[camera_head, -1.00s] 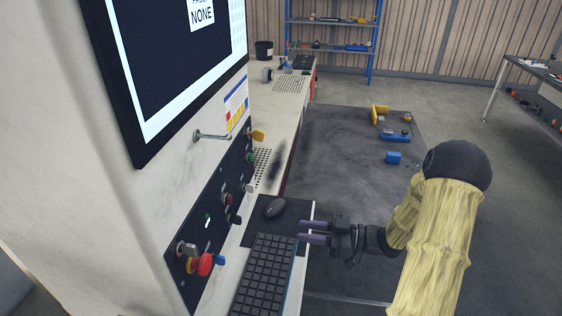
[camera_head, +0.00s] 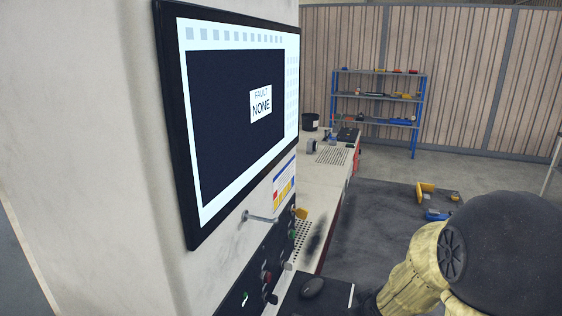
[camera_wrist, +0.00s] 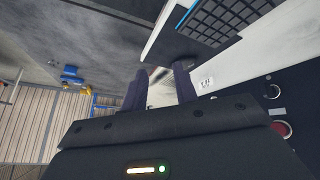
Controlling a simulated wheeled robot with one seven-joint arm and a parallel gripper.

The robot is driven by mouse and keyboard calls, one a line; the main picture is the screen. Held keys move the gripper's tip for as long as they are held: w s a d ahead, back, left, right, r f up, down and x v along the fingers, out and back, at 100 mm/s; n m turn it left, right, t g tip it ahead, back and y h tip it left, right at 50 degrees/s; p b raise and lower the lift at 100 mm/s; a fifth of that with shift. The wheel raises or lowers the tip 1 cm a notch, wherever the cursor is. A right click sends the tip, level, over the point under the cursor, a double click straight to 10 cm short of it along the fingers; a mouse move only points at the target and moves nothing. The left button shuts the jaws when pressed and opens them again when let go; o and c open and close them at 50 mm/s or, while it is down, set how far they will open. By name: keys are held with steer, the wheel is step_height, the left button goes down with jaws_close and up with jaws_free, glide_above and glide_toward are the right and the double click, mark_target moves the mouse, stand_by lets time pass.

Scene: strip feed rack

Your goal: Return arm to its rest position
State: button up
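My gripper (camera_wrist: 162,85) shows in the wrist view with its two dark fingers apart and nothing held between them. It hangs beside the edge of the control desk, near the keyboard (camera_wrist: 225,18). In the head view my arm, with its yellow sleeve, is at the lower right, and the fingers are out of the picture or hidden.
A monitor (camera_head: 236,110) reading "FAULT NONE" juts from the white cabinet at left. A blue shelf rack (camera_head: 376,96) stands at the back. Dark floor mat (camera_head: 372,220) lies right of the bench.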

steer(key=s+a+r+m+g, duration=0.1)
steer(key=s+a+m+g, duration=0.2)
steer(key=s, duration=0.9)
steer(key=shift+a+r+g+p, duration=0.35)
steer(key=shift+a+g, duration=0.1)
steer(key=shift+g, duration=0.15)
